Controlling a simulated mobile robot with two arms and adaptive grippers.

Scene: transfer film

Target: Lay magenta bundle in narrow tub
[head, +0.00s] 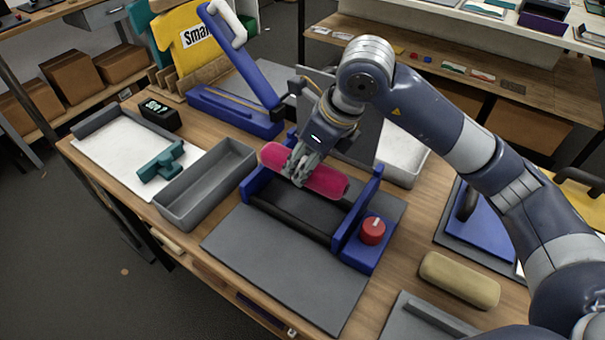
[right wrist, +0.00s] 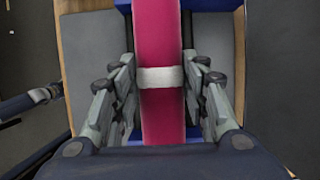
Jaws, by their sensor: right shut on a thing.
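The magenta bundle (head: 324,182) is a long rounded roll with a pale band around its middle. My right gripper (head: 299,172) is shut on it near that band, above the blue-framed roller machine (head: 300,217). In the right wrist view the bundle (right wrist: 161,118) runs between the two fingers (right wrist: 160,85). I cannot tell whether the bundle touches the machine. The narrow tub (head: 180,213) is a long grey open box left of the machine, and its visible inside is empty.
A white cutting board (head: 105,150) with a teal tool (head: 161,163) lies left of the tub. A blue lever press (head: 235,113) stands behind it. A red knob (head: 373,230) tops the machine's right side. A tan roll (head: 459,280) lies at the right.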

